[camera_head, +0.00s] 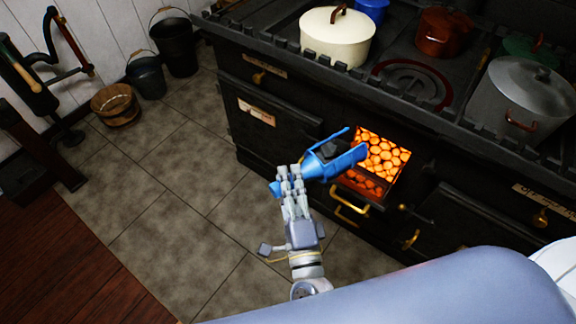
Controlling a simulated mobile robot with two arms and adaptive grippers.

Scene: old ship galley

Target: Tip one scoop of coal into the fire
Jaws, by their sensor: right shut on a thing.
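My right gripper (287,180) is shut on a blue scoop (342,162), at the scoop's rear end. Dark coal (326,150) shows in the scoop. The scoop's front end is at the left side of the open fire opening in the black stove (235,130). The fire (383,156) glows orange behind the opening. An open door or ledge (357,186) with a brass handle is below the fire. My left gripper is not in view.
A cream pot (338,40), a rust-red pot (443,32) and a grey pot (525,98) stand on the stove top. Dark buckets (146,76) and a wooden tub (116,105) stand by the wall.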

